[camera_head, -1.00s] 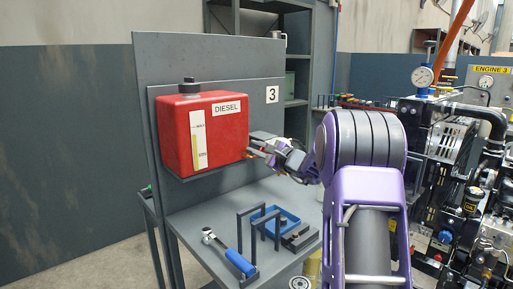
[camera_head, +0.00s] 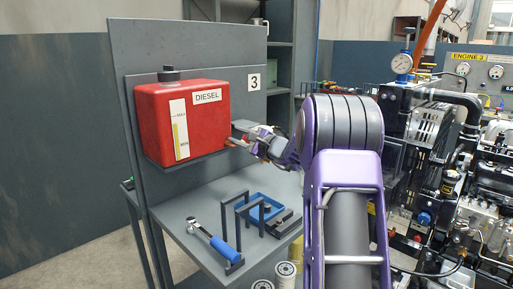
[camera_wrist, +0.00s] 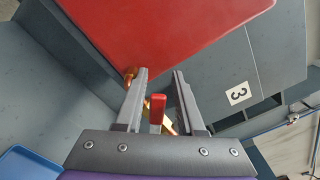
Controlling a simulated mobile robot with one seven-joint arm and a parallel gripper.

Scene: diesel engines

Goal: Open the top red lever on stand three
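The stand with the number 3 plate (camera_head: 254,82) carries a red DIESEL tank (camera_head: 160,105). The tank's red underside (camera_wrist: 180,30) fills the top of the wrist view. A red lever (camera_wrist: 157,106) with brass-coloured metal around it shows below the tank in the wrist view. A brass fitting (camera_wrist: 130,75) sits at the tank edge by the left finger. My gripper (camera_wrist: 160,74) is open, with the red lever between its fingers and gaps on both sides. In the head view my gripper (camera_head: 234,137) is at the tank's lower right side, where it hides the lever.
Below the tank, the stand's shelf (camera_head: 185,205) holds a blue-handled tool (camera_head: 215,240), a dark frame (camera_head: 238,212) and a blue tray (camera_head: 265,202). A blue tray edge (camera_wrist: 22,165) shows in the wrist view. Engine 3 (camera_head: 465,150) stands at the right.

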